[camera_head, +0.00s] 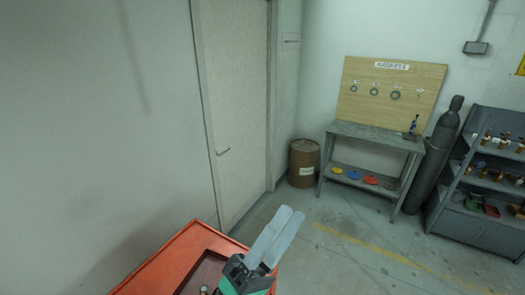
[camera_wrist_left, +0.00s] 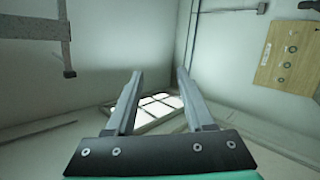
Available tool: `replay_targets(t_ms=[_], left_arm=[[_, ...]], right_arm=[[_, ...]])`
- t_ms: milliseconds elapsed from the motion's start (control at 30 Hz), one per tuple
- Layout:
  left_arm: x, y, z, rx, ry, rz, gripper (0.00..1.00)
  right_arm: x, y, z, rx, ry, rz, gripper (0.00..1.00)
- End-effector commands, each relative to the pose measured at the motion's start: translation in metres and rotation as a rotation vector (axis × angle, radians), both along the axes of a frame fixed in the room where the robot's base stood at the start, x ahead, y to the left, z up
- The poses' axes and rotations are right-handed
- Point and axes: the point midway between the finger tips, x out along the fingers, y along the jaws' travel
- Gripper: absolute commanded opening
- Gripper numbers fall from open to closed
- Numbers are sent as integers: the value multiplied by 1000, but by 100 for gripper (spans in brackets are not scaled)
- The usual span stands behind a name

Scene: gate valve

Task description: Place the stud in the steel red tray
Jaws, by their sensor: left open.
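A red-orange steel surface with a raised rim (camera_head: 150,272), which looks like the red tray or a cart top, is at the bottom of the head view. It has a darker red recess and is cut off by the frame edge. A small metallic item (camera_head: 204,290) shows at the bottom edge beside my gripper; I cannot tell if it is the stud. My left gripper (camera_head: 291,213) is over the right end of the red surface. In the wrist view its two fingers (camera_wrist_left: 160,73) are apart with nothing between them. My right gripper is not in view.
A grey bench (camera_head: 375,138) with colored items on its lower shelf stands at the back, below a gasket board (camera_head: 420,80). A brown barrel (camera_head: 303,163), a gas cylinder (camera_head: 440,145) and a dark shelf rack (camera_head: 478,225) stand nearby. The floor between is clear.

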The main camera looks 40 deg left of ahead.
Motion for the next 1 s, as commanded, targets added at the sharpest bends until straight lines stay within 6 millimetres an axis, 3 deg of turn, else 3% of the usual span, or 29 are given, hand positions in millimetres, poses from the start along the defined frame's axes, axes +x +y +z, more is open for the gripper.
replay_targets(t_ms=[33, 100, 233, 367, 667, 767, 1000], left_arm=[[-9, -24, 61, 271, -124, 143, 53], [-18, -40, 116, 605, -219, 416, 53], [-35, -25, 183, 948, -240, 883, 53], [-47, -3, 211, 1061, -183, 1115, 53], [-48, 2, 215, 1081, -164, 1151, 53], [-48, 1, 232, 1080, -164, 1150, 53], [-48, 1, 306, 1079, -165, 1148, 53]], right_arm=[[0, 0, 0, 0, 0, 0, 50], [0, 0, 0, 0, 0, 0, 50], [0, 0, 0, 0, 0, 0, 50], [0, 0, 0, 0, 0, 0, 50], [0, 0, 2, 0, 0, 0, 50], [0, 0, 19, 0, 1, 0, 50], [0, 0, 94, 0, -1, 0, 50]])
